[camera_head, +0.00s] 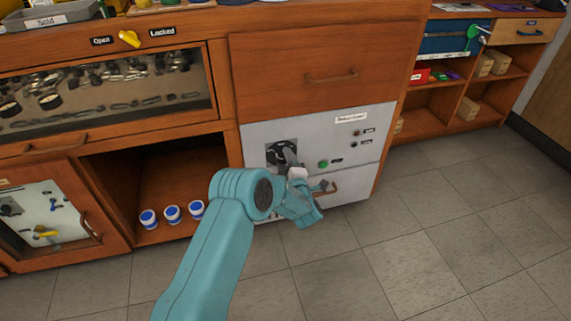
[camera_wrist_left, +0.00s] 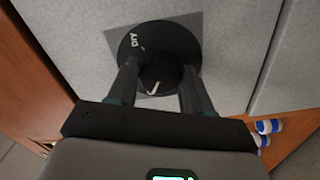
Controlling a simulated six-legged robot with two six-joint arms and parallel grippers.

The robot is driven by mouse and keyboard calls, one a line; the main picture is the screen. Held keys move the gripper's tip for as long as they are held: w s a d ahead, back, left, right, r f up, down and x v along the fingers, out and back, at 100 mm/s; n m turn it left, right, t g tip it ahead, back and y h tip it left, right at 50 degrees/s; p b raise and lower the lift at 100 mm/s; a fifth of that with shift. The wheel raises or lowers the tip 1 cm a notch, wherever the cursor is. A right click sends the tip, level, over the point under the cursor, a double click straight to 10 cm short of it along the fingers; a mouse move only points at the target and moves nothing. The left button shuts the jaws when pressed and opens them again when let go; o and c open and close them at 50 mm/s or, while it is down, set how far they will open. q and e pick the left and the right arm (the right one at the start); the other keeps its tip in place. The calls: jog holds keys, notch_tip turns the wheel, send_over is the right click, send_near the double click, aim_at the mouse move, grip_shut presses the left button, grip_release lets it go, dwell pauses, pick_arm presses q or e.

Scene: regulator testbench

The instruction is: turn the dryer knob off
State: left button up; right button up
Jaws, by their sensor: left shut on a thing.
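The dryer knob is a round black dial (camera_wrist_left: 160,50) with white "DRY" lettering and a white mark, set on a grey square plate on the panel. In the head view the dial (camera_head: 281,152) shows on the grey dryer panel (camera_head: 262,133), partly hidden by my gripper. My left gripper (camera_head: 292,160) reaches it from the front. In the left wrist view its two dark fingers (camera_wrist_left: 158,80) are shut on the raised middle of the knob, one on each side. My right gripper is in neither view.
A drawer handle (camera_head: 325,188) is below. Several white-and-blue jars (camera_head: 172,213) stand in the open shelf at left. The tiled floor (camera_head: 430,240) at right is clear.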

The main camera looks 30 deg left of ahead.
pick_arm(q)
jog(key=shift+n, duration=0.3)
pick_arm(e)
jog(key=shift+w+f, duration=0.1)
pick_arm(q)
jog(key=o, duration=1)
jog(key=shift+o, duration=0.2)
jog(key=p+v, duration=0.5)
jog(key=v, duration=1.1)
jog(key=shift+s+p, duration=0.15)
jog(key=shift+p, duration=0.2)
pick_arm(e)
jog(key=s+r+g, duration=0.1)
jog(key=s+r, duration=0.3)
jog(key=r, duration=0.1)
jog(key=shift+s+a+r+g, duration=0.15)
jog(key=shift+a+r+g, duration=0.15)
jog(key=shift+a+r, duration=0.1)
pick_arm(q)
jog(key=shift+d, duration=0.1)
